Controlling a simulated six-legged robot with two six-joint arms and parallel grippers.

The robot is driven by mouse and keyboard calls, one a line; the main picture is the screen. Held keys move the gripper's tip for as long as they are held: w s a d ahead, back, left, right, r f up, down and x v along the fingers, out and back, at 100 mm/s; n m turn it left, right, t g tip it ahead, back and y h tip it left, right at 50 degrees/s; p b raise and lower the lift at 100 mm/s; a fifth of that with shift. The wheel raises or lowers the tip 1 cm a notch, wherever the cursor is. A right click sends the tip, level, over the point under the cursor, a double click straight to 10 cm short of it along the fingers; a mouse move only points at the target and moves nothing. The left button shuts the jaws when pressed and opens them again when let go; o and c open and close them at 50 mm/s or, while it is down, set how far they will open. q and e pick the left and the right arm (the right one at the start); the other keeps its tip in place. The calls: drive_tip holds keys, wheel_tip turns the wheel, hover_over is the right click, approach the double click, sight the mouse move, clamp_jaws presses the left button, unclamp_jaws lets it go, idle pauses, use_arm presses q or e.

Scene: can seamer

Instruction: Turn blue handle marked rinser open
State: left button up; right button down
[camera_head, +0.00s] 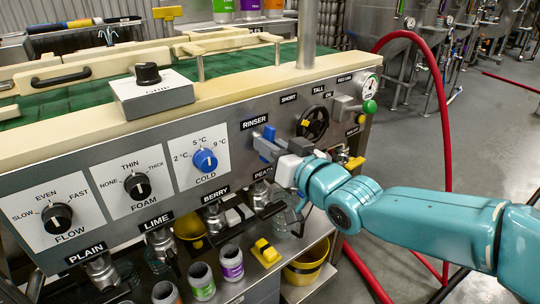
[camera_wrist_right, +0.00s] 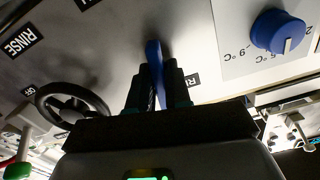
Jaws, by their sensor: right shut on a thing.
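The blue handle (camera_head: 268,134) is on the grey front panel, just below the label RINSER (camera_head: 254,122). My right gripper (camera_head: 281,148) reaches in from the right and is shut on it. In the right wrist view, the blue handle (camera_wrist_right: 155,62) stands between the two dark fingers of my right gripper (camera_wrist_right: 155,88). Its tip shows beyond the fingers, and the gripper hides the lower part. How far the handle is turned is hard to tell. My left gripper is not in view.
A black handwheel (camera_head: 313,123) is close to the right of the gripper, with a green knob (camera_head: 369,106) beyond. The blue COLD dial (camera_head: 205,160) is to the left. Taps and cans line the front below. A red hose (camera_head: 440,90) loops behind my right arm.

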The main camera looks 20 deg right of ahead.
drive_tip(key=shift+n+b, duration=0.4)
drive_tip(key=shift+n, duration=0.2)
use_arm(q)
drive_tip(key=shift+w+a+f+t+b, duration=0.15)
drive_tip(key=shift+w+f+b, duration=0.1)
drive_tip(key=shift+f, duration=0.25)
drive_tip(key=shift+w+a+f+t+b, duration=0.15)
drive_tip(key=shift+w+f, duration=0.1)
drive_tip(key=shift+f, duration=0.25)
use_arm(e)
drive_tip(key=shift+n, duration=0.6)
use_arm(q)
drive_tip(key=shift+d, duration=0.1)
use_arm(e)
drive_tip(key=shift+r, duration=0.1)
drive_tip(key=c, duration=1.1)
unclamp_jaws()
drive_tip(key=shift+c, duration=0.2)
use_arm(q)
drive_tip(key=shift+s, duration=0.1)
use_arm(e)
drive_tip(key=shift+s, duration=0.1)
